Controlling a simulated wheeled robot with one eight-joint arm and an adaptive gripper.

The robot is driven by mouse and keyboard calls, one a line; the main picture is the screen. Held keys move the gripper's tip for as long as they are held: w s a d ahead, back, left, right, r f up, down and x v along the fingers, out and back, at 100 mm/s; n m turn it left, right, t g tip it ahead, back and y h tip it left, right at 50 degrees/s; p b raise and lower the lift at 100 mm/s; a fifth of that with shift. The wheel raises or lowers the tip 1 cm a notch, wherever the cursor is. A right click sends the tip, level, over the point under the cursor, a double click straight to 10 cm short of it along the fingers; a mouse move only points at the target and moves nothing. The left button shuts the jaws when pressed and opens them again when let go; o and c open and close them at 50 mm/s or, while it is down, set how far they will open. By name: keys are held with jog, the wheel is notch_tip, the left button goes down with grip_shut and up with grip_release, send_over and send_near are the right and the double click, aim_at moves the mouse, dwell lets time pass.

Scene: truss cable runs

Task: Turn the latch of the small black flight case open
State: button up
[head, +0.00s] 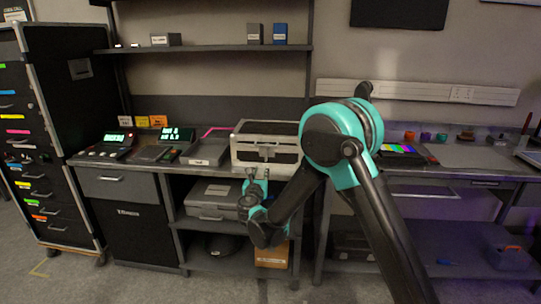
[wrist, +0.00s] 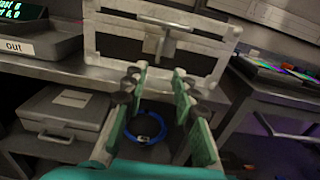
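The small black flight case (head: 238,153) stands closed on the workbench, with black panels and pale metal edging. Its latch (head: 265,153) is on the front face, a T-shaped metal piece. In the wrist view the case (wrist: 205,60) fills the top, and the latch (wrist: 161,40) shows as a crosswise bar with a stem hanging below it. My gripper (head: 257,174) is in front of and a little below the case. In the wrist view my gripper (wrist: 157,84) has its teal fingers apart, with nothing between them. The fingertips are below the latch, apart from it.
A tray labelled "out" (wrist: 30,45) sits left of the case. The bench front edge (wrist: 70,71) runs below the case. A grey case (head: 212,197) lies on the shelf underneath, and a coiled blue cable (wrist: 147,128) shows lower down. A second bench (head: 450,180) stands right.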

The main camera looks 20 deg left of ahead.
aim_at(266, 161)
jog(key=x, duration=1.5)
jog(key=shift+w, duration=0.25)
jog(key=shift+c, duration=0.2)
jog(key=shift+r, duration=0.1)
grip_shut()
